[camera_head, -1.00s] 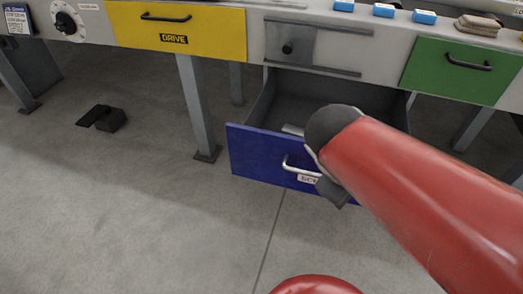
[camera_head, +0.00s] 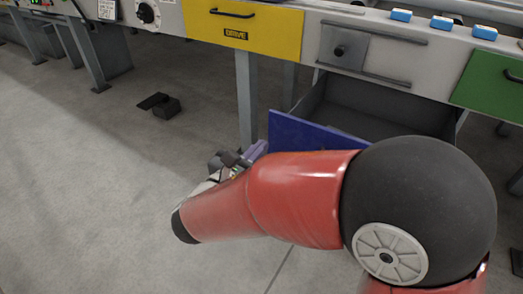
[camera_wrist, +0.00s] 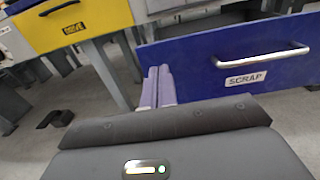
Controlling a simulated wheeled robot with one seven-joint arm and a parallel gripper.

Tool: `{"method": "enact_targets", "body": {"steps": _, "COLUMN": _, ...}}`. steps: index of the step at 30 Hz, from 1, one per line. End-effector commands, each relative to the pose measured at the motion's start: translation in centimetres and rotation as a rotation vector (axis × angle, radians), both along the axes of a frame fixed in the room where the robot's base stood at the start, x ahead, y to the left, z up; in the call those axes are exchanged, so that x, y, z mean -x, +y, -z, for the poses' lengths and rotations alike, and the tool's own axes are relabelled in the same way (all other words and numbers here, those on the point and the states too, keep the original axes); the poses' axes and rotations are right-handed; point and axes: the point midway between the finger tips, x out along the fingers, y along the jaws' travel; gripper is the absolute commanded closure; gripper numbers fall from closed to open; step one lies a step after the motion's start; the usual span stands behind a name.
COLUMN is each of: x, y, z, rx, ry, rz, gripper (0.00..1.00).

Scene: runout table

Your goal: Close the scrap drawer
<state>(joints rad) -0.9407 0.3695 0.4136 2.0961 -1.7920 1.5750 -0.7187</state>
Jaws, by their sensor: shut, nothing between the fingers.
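The blue scrap drawer (camera_head: 300,132) stands pulled out, its grey inside (camera_head: 375,103) showing behind the front. My arm hides much of its front in the head view. In the wrist view the drawer front (camera_wrist: 190,60) carries a silver bar handle (camera_wrist: 262,55) and a white SCRAP label (camera_wrist: 245,79). My gripper (camera_head: 258,148) is at the left end of the drawer front. It also shows in the wrist view (camera_wrist: 158,72), its pale purple fingers together and empty, left of the handle. I cannot tell if the fingers touch the front.
A yellow DRIVE drawer (camera_head: 243,27) and a green drawer (camera_head: 490,83) sit flush in the table either side. A grey table leg (camera_head: 246,100) stands just behind my gripper. A black foot pedal (camera_head: 160,104) lies on the floor at left. Open floor lies in front.

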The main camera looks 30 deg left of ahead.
Motion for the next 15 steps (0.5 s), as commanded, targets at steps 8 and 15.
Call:
{"method": "enact_targets", "body": {"steps": 8, "x": -6.2, "y": -0.6, "z": 0.0, "rx": -0.001, "ry": 0.001, "rz": 0.006, "gripper": 1.0}}
{"method": "enact_targets", "body": {"steps": 15, "x": -9.7, "y": -0.9, "z": 0.0, "rx": -0.002, "ry": 0.001, "rz": 0.004, "gripper": 1.0}}
